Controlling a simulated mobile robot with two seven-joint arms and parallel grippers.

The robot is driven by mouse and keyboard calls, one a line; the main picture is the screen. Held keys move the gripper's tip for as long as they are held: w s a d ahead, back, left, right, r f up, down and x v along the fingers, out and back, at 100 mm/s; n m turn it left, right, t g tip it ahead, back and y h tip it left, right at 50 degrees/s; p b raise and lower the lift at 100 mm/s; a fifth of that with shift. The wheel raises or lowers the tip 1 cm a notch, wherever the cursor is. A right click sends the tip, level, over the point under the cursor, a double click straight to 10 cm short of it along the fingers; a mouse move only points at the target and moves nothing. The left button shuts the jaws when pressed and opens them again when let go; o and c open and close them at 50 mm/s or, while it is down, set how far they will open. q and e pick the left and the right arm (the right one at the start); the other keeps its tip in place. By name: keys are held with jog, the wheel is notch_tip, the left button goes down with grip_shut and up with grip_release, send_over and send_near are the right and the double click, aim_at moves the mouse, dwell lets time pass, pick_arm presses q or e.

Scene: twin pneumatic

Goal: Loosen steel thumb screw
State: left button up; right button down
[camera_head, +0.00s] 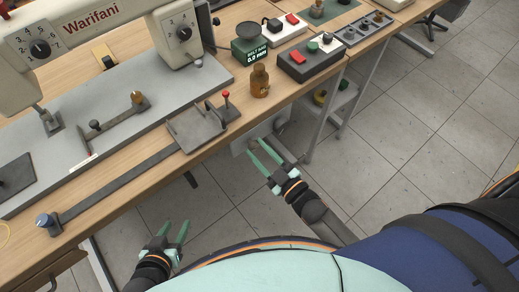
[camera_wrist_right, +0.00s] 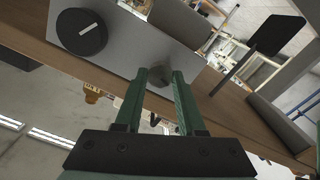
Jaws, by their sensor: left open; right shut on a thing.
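The steel thumb screw (camera_wrist_right: 160,76) looks like a small grey round knob on a grey metal panel (camera_wrist_right: 128,62) in the right wrist view. My right gripper (camera_wrist_right: 160,80) is shut on it, one green finger on each side. Its far side is hidden. In the head view my right gripper (camera_head: 257,149) reaches the light panel (camera_head: 270,128) below the table's front edge, where the screw is small and partly covered by the fingers. My left gripper (camera_head: 172,230) is open and empty, low over the floor, away from the table.
A black dial (camera_wrist_right: 82,31) with a white mark sits on the same panel. The wooden table (camera_head: 205,165) carries the Warifani machine (camera_head: 80,30), a brown bottle (camera_head: 260,81) and a dark control box (camera_head: 306,62). The tiled floor to the right is clear.

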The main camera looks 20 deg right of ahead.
jog(key=shift+r, duration=0.1)
jog(key=c, duration=0.5)
grip_release()
pick_arm(q)
jog(key=shift+w+r, duration=0.3)
jog(key=shift+s+a, duration=0.15)
jog(key=shift+s, duration=0.05)
pick_arm(e)
jog(key=v, duration=1.2)
jog(key=shift+s, duration=0.2)
pick_arm(q)
jog(key=shift+r+p, duration=0.1)
jog(key=shift+p, duration=0.25)
pick_arm(e)
jog(key=shift+d, duration=0.1)
